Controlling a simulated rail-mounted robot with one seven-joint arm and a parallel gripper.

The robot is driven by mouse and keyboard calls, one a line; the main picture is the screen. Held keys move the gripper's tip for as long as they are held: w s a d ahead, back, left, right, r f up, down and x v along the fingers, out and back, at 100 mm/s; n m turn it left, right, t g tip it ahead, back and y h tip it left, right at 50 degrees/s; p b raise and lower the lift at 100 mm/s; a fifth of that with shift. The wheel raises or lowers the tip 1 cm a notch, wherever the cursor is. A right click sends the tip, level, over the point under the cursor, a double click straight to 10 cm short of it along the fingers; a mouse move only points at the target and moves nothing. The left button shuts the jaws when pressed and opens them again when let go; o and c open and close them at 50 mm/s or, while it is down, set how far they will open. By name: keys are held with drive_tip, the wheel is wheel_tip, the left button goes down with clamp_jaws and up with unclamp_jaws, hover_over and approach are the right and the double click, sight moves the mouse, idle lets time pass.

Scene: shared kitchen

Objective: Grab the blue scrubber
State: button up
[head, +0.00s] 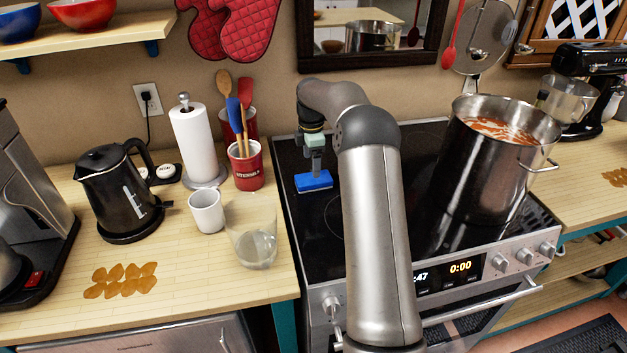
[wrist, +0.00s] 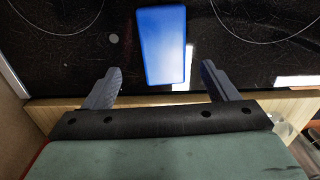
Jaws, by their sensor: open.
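The blue scrubber (head: 313,181) is a flat blue block lying on the black glass cooktop, near its left edge. In the wrist view the scrubber (wrist: 162,45) shows as a blue rectangle just beyond and between the two fingertips. My gripper (head: 315,166) points down right over it in the head view. In the wrist view my gripper (wrist: 160,80) is open, with one finger on each side of the scrubber's near end. Nothing is between the fingers' pads that I can see held. Whether the fingers reach down to the scrubber's height I cannot tell.
A large steel pot (head: 489,165) of red food stands on the cooktop's right side. Left of the cooktop are a red utensil crock (head: 246,170), a paper towel roll (head: 195,145), a white mug (head: 206,211), a glass (head: 252,243) and a black kettle (head: 117,195). The cooktop around the scrubber is clear.

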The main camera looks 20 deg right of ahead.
sight(314, 181)
drive_tip(key=shift+s+d+f+p, duration=0.15)
drive_tip(key=shift+f+p, duration=0.35)
drive_tip(key=shift+f, duration=0.9)
drive_tip(key=shift+s+d+f+p, duration=0.15)
drive_tip(key=shift+f+p, duration=0.3)
drive_tip(key=shift+f, duration=0.95)
drive_tip(key=shift+a, duration=0.15)
drive_tip(key=c, duration=1.1)
drive_tip(key=shift+r, duration=0.1)
